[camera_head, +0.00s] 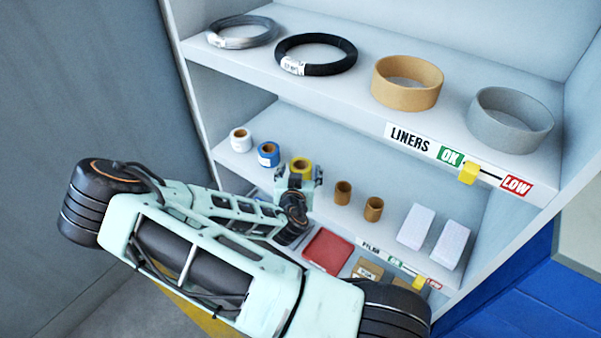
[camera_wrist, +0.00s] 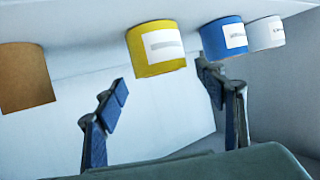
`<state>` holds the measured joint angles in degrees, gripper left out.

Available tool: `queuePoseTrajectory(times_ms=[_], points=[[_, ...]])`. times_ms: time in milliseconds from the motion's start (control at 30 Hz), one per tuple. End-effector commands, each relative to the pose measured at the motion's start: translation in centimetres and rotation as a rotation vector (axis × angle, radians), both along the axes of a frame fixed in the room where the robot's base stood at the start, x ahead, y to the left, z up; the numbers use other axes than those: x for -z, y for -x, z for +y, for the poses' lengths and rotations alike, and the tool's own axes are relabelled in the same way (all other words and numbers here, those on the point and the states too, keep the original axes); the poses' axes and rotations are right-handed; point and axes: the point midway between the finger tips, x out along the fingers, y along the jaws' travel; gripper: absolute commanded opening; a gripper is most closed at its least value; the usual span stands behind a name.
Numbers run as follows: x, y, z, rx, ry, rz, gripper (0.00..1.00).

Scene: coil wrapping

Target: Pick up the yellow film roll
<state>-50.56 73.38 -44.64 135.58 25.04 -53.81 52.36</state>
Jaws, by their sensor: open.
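The yellow film roll (camera_head: 301,166) stands upright on the lower shelf, with its brown core showing on top. My gripper (camera_head: 299,182) is in front of it and hides its lower part in the head view. In the wrist view the yellow film roll (camera_wrist: 155,48), with a white label, shows beyond the gap between the two fingers of my gripper (camera_wrist: 165,82). The fingers are spread and nothing is held. Whether either finger touches the roll cannot be told.
A blue roll (camera_head: 268,154) and a white roll (camera_head: 240,139) stand left of the yellow one. Brown cores (camera_head: 343,193) and white boxes (camera_head: 416,226) stand right. The upper shelf (camera_head: 450,136) overhangs, carrying rings and coils. A red tray (camera_head: 328,248) lies below.

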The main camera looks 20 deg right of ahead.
Motion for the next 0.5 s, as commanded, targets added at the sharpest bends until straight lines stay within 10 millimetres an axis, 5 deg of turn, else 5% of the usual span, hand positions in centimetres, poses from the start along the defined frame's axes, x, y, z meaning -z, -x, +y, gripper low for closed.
queuePoseTrajectory(times_ms=[200,500], points=[[1.7,-2.6,-1.1,0.001,0.002,0.0,0.64],[1.8,-3.2,-1.4,0.0,0.0,0.001,0.64]])
